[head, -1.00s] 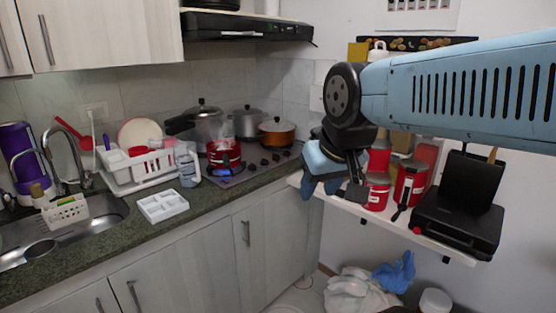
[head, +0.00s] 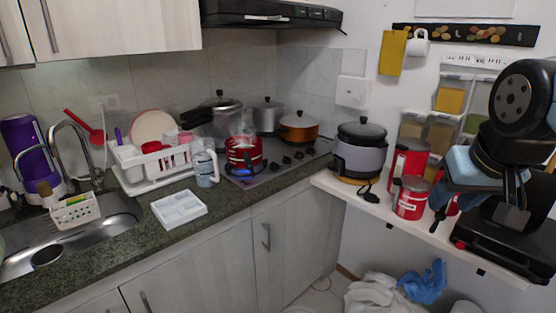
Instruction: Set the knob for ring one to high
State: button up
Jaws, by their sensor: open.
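The stove (head: 268,178) is set into the counter in the corner. Several small dark knobs (head: 286,160) run along its right side. They are too small to read their settings or tell which one is for ring one. A red pot (head: 244,152) stands on the front left ring, with a blue flame under it and steam above. My gripper (head: 482,208) is at the right of the head view, in front of the shelf items and well away from the knobs. It is open, with nothing seen between its fingers.
Pots (head: 299,127) stand behind the knobs. A glass jug (head: 205,167) and white tray (head: 179,208) are left of the stove. A white shelf (head: 345,190) at right holds a rice cooker (head: 360,150) and red canisters (head: 411,197). The range hood (head: 270,14) hangs above.

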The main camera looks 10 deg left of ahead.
aim_at(273, 166)
jog(key=z, duration=0.1)
jog(key=i, duration=1)
jog(key=u, duration=0.1)
